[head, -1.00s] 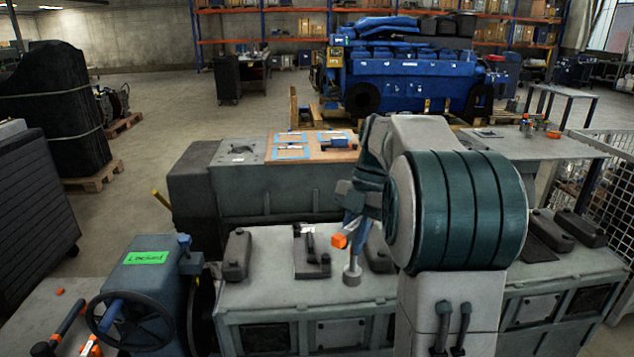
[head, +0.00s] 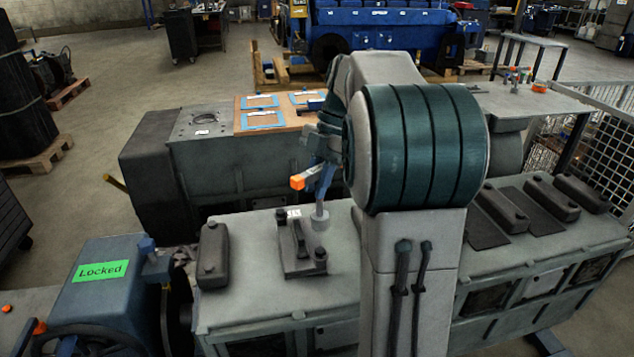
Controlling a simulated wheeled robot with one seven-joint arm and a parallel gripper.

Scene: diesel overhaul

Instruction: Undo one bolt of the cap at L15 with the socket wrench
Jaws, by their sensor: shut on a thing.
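My gripper (head: 322,148) is shut on the socket wrench (head: 320,218), beside my teal and grey arm. The wrench has an orange grip end pointing left and a grey socket hanging down. A dark cap (head: 296,240) with upright bolts (head: 320,254) lies on a dark plate on the grey engine block (head: 240,290). The socket is in the air behind and right of the cap, apart from its front bolt as it appears. A small white label stands at the cap's far end; I cannot read it, so I cannot confirm it is L15.
Another dark cap (head: 212,250) stands to the left, and several more are on the right. A blue unit with a green "Locked" sign (head: 100,271) stands at the front left. A wooden board (head: 280,118) lies behind. My arm hides the block's middle.

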